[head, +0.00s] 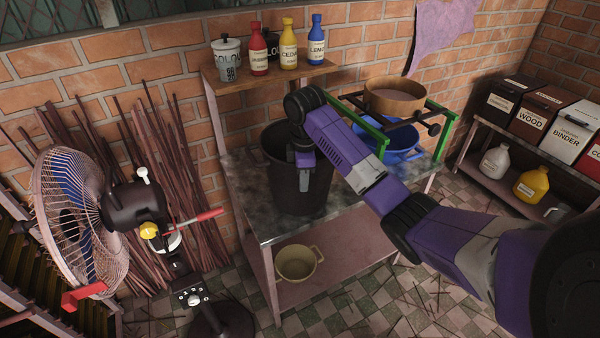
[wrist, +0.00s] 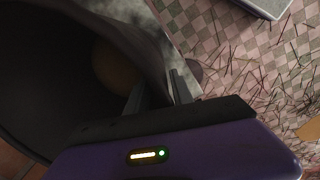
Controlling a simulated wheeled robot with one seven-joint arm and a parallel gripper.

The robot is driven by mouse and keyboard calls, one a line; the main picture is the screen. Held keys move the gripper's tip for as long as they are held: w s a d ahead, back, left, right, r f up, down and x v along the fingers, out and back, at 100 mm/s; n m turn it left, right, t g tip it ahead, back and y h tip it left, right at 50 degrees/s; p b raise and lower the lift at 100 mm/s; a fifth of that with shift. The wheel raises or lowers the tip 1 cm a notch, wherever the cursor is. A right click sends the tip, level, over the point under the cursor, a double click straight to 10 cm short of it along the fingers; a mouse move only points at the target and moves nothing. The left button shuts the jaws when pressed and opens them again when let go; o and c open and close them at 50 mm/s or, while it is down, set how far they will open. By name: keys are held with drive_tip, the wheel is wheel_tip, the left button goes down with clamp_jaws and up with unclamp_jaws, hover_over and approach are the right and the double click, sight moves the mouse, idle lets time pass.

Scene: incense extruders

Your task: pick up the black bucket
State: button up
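The black bucket (head: 284,192) stands upright on the grey-topped metal table in the head view. Its dark wall and rim (wrist: 120,32) fill the left of the wrist view. My gripper (head: 304,182) points down at the bucket's near side in the head view, in front of part of it. In the wrist view my gripper (wrist: 158,92) has its two fingers apart, with the bucket's wall between them: one finger inside, one outside. A small gap seems to show beside the outer finger. A brownish round patch (wrist: 115,68) shows inside the bucket.
A blue basin (head: 402,150) stands right of the bucket, under a green frame with a wooden sieve (head: 394,96). A shelf behind holds a lidded pot (head: 227,58) and several bottles. A fan (head: 75,220) stands left. A cream pot (head: 296,262) sits on the lower shelf.

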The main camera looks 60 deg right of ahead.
drive_tip(key=shift+f, duration=0.65)
drive_tip(key=shift+f, duration=0.1)
clamp_jaws()
idle(1.1)
